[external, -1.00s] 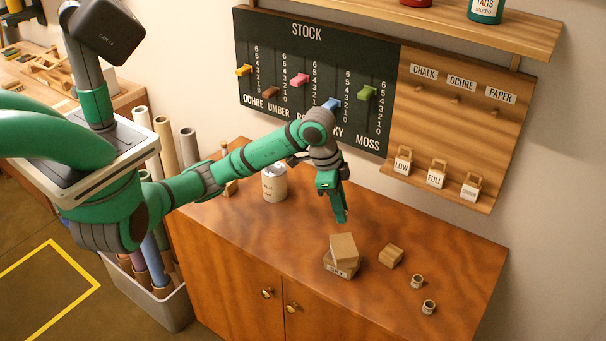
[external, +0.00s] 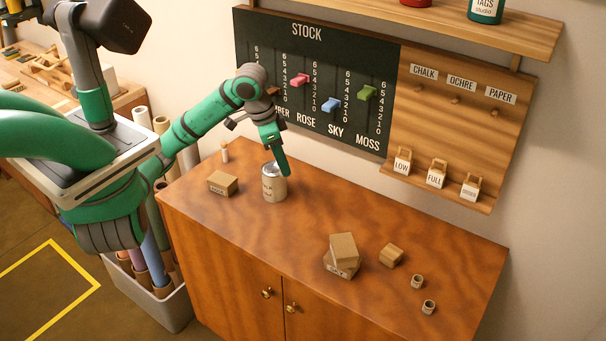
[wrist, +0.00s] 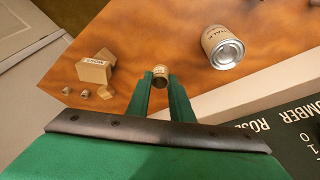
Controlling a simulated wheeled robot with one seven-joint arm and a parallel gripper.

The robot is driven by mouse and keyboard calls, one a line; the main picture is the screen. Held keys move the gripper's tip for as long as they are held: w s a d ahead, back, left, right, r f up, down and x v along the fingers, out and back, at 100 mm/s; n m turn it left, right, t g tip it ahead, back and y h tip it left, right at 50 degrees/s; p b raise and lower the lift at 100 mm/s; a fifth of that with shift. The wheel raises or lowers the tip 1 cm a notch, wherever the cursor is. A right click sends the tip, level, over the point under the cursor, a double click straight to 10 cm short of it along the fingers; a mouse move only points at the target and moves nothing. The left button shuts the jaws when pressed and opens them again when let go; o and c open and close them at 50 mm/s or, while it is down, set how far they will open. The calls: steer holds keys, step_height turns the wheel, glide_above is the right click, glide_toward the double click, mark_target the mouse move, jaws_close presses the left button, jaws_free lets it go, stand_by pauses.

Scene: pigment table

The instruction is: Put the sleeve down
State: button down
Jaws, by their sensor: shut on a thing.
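My gripper (external: 286,173) is just behind and right of a labelled can (external: 272,184), pointing down over the cabinet top.
Two stacked boxes (external: 342,251), a small wooden block (external: 390,256) and two small cups or rings (external: 417,281) (external: 428,306) are on the right of the cabinet top (external: 260,230). A box (external: 222,183) lies left of the can. The stock board (external: 320,80) rises behind. The middle is clear.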

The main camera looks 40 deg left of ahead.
steer(key=s+a+r+n, duration=0.3)
steer(key=a+r, duration=0.1)
steer(key=a, duration=0.6)
glide_toward(275, 164)
steer(key=shift+s+d+f+y, duration=0.1)
steer(key=shift+d+y, duration=0.1)
steer(key=shift+d, duration=0.15)
steer(key=shift+s+d+f+y, duration=0.1)
steer(key=shift+d+f+y, duration=0.1)
steer(key=shift+d, duration=0.2)
steer(key=x, duration=0.3)
steer(key=shift+w+a+f, duration=0.15)
steer(key=shift+w+a, duration=0.05)
steer(key=shift+a, duration=0.1)
steer(key=shift+f, duration=0.5)
steer(key=shift+f, duration=0.15)
steer(key=c, duration=1.6)
jaws_free()
steer(key=shift+o, duration=0.2)
